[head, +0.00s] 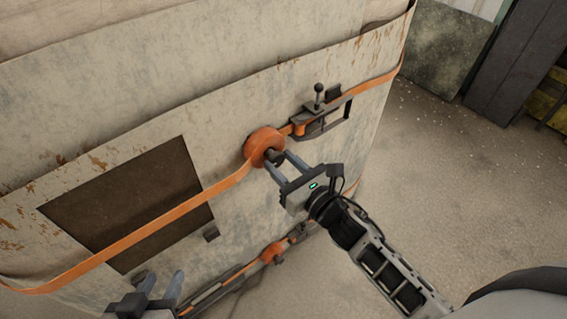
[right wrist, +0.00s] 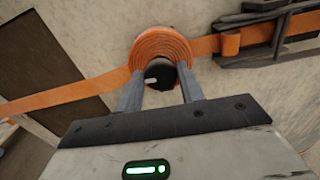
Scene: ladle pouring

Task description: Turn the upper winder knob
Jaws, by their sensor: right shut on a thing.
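The upper winder is a coil of orange strap (head: 262,144) on the side of the large pale, worn box. It also shows in the right wrist view (right wrist: 160,44). Its dark knob (right wrist: 160,77) sits at the coil's centre. My right gripper (head: 275,161) is shut on the knob, with one finger on each side of it, and the fingers partly hide it. My left gripper (head: 160,292) is at the bottom left, low in front of the box, cut off by the picture's edge. Its two fingers stand apart with nothing seen between them.
The orange strap (head: 130,238) runs across the box through a dark ratchet buckle (head: 322,112) with a ball-topped lever, right of the coil. A lower strap with a second orange coil (head: 273,252) lies below. A dark brown panel (head: 130,205) is at left. Open floor (head: 450,190) lies right.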

